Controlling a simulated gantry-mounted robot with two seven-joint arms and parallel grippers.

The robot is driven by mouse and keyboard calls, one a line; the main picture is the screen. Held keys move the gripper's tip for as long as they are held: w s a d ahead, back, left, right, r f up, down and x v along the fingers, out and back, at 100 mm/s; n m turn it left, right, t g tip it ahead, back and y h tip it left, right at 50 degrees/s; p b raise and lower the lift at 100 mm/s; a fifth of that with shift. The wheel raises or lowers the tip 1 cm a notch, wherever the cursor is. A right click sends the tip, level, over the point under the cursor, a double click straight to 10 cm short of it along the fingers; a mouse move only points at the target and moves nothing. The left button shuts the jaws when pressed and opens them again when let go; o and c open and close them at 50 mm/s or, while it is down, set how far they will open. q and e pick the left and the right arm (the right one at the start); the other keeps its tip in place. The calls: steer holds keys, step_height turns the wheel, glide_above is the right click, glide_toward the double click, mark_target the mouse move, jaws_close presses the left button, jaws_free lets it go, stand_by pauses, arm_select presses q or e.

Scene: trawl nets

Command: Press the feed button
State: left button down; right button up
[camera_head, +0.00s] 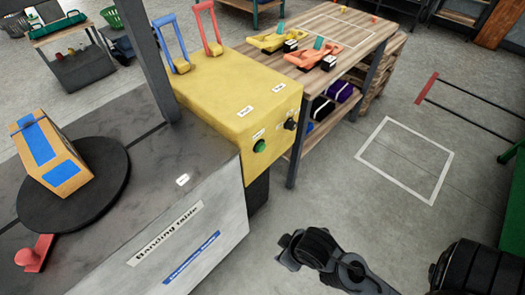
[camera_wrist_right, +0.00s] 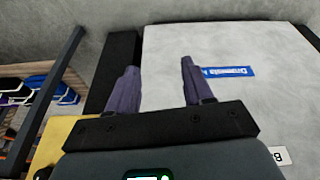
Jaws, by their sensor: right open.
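The green button (camera_head: 259,146) is on the front face of the yellow machine box (camera_head: 215,90), with a small white label just above it that is too small to read. A black knob (camera_head: 290,124) with its own label is to its right. My right gripper (camera_head: 290,250) is low in front of the machine, below and right of the green button and clear of it. In the right wrist view my right gripper (camera_wrist_right: 158,85) has its two fingers apart with nothing between them. My left gripper is not in view.
The grey banding table (camera_head: 205,245) stands left of my right gripper, with a cardboard box (camera_head: 70,178) on a black turntable (camera_head: 103,165). A red lever (camera_head: 34,253) is at its corner. A wooden workbench (camera_head: 355,45) is behind. Floor with a white outline (camera_head: 375,135) is clear.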

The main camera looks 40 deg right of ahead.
stand_by(0.3)
steer(key=shift+a, duration=0.1)
jaws_close()
stand_by(0.9)
stand_by(0.4)
